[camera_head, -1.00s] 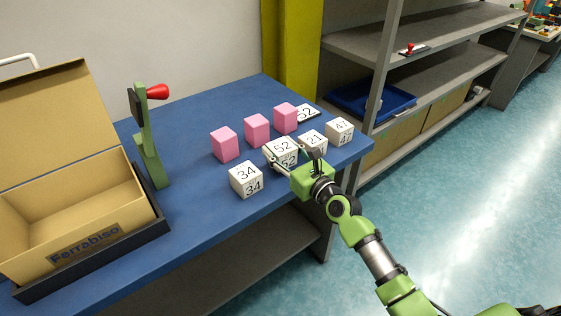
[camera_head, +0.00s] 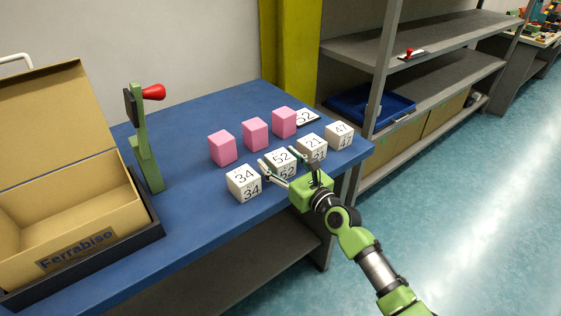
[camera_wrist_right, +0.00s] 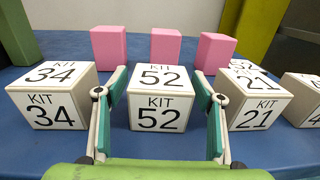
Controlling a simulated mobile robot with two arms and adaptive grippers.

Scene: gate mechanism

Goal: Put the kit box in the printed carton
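The white kit box marked 52 (camera_head: 281,164) stands on the blue table in a row of white kit boxes, and shows in the middle of the right wrist view (camera_wrist_right: 160,100). My right gripper (camera_head: 278,158) is open, with one finger on each side of box 52; I see no clear grip on it. The printed carton (camera_head: 75,250), brown with "Ferrabiso" on its front, stands open with its lid up in a dark tray at the left; the part of its inside that I see is empty. My left gripper is not in view.
Kit boxes 34 (camera_head: 243,183) and 21 (camera_head: 311,148) flank box 52; another box (camera_head: 340,135) stands further right. Pink blocks (camera_head: 255,134) and a card reading 52 (camera_head: 306,117) lie behind. A green post with a red knob (camera_head: 145,140) stands beside the carton.

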